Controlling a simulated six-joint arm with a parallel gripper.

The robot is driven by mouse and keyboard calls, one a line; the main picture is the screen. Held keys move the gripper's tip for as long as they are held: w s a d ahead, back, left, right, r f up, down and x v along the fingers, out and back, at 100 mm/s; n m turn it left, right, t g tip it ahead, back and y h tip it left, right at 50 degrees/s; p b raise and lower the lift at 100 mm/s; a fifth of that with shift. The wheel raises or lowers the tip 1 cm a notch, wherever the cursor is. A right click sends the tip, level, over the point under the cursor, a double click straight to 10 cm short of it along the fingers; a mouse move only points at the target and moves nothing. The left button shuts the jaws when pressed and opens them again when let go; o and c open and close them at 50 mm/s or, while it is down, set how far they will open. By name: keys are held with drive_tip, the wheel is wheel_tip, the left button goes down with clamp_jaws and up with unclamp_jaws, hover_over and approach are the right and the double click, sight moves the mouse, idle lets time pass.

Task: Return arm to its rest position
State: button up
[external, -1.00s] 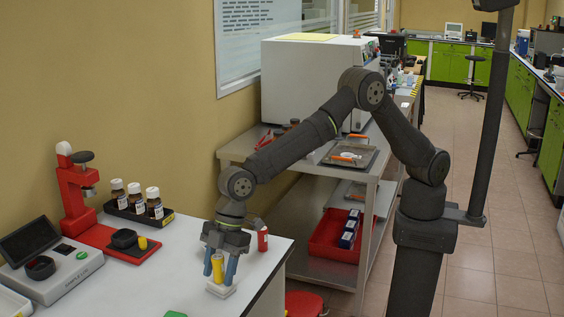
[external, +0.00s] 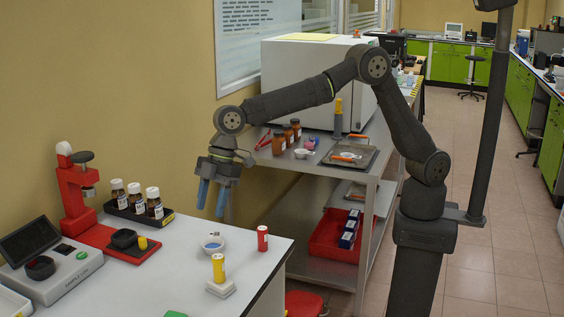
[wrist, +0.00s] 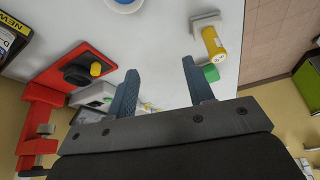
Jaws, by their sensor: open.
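My gripper (external: 211,197) is open and empty, with its blue fingers pointing down above the white table (external: 180,262). It is raised clear of the things on the table. The yellow cylinder (external: 218,268) stands upright on a small white block near the table's right edge, below and apart from my fingers. In the wrist view, my gripper's two fingers (wrist: 158,88) are spread with nothing between them. The yellow cylinder (wrist: 213,42) shows beyond the right finger there.
A red press (external: 74,195), a tray of bottles (external: 136,210) and a device with a screen (external: 40,262) stand at the left. A metal cart (external: 345,172) with bottles stands behind.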

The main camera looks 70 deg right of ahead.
drive_tip(key=w+f+m, duration=0.2)
drive_tip(key=w+f, duration=0.1)
drive_tip(key=w, duration=1.1)
drive_tip(key=shift+t, duration=0.5)
drive_tip(key=s+a+f, duration=0.1)
drive_tip(key=a+f, duration=0.1)
drive_tip(key=a, duration=0.1)
drive_tip(key=s+a+f, duration=0.1)
drive_tip(key=a+f, duration=0.1)
drive_tip(key=a, duration=0.1)
drive_tip(key=s+a+f, duration=0.1)
drive_tip(key=a+f, duration=0.2)
drive_tip(key=a, duration=0.1)
drive_tip(key=shift+s+a+f, duration=0.15)
drive_tip(key=shift+a+f, duration=0.05)
drive_tip(key=shift+f, duration=0.2)
